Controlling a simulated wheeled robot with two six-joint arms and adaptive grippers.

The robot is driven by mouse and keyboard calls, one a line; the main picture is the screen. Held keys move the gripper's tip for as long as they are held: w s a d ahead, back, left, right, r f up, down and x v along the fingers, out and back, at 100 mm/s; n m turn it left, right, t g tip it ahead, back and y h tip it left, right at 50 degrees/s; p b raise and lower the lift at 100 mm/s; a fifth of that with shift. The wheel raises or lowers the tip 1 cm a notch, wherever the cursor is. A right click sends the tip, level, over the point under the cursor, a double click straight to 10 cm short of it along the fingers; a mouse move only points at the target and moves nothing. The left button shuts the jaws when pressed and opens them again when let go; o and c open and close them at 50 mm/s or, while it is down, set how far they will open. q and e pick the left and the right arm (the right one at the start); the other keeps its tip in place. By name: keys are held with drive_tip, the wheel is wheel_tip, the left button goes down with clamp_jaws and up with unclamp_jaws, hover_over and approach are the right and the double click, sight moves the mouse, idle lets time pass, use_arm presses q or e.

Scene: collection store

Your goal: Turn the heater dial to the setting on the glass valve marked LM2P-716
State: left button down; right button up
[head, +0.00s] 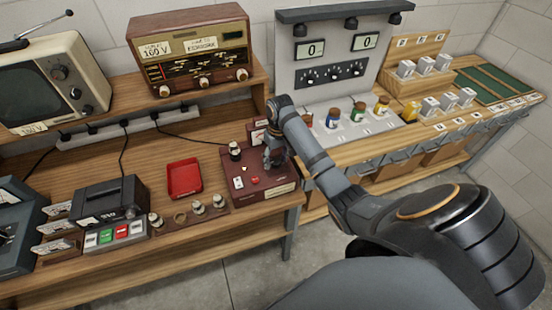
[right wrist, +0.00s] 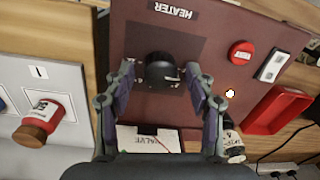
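The maroon tester box (head: 262,190) stands at the right end of the left bench. In the right wrist view the panel (right wrist: 215,25) reads HEATER above a round black dial (right wrist: 160,70). My right gripper (right wrist: 160,78) is over the dial with its fingers apart, one on each side, and gaps show between fingers and dial. In the head view the right gripper (head: 274,152) hides the dial. A glass valve (head: 235,150) stands at the box's back left. More valves (head: 197,206) stand in a wooden rack in front. No marking LM2P-716 is legible. My left gripper is not in view.
A red tray (head: 185,179) lies left of the box. A red button (right wrist: 241,54) and a white switch plate (right wrist: 273,66) are on the panel. A radio (head: 190,50) and television (head: 50,80) stand on the shelf. Small jars (head: 333,118) stand on the right bench.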

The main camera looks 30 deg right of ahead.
drive_tip(key=c, duration=1)
drive_tip(key=shift+r+m+p, duration=0.25)
drive_tip(key=shift+m+p, duration=0.05)
drive_tip(key=shift+p, duration=0.35)
drive_tip(key=m+p, duration=0.3)
drive_tip(key=p, duration=0.2)
drive_tip(key=shift+s+r+m+p, duration=0.1)
drive_tip(key=shift+r+m+p, duration=0.05)
drive_tip(key=shift+m+p, duration=0.8)
drive_tip(key=shift+m, duration=0.25)
drive_tip(key=shift+f+m, duration=0.25)
drive_tip(key=shift+m, duration=0.65)
drive_tip(key=m, duration=0.2)
drive_tip(key=shift+f+m+t, duration=0.1)
drive_tip(key=shift+m+t, duration=0.2)
drive_tip(key=shift+m, duration=0.1)
drive_tip(key=m, duration=0.3)
drive_tip(key=shift+m, duration=0.3)
drive_tip(key=shift+m+h, duration=0.3)
drive_tip(key=shift+m, duration=1.5)
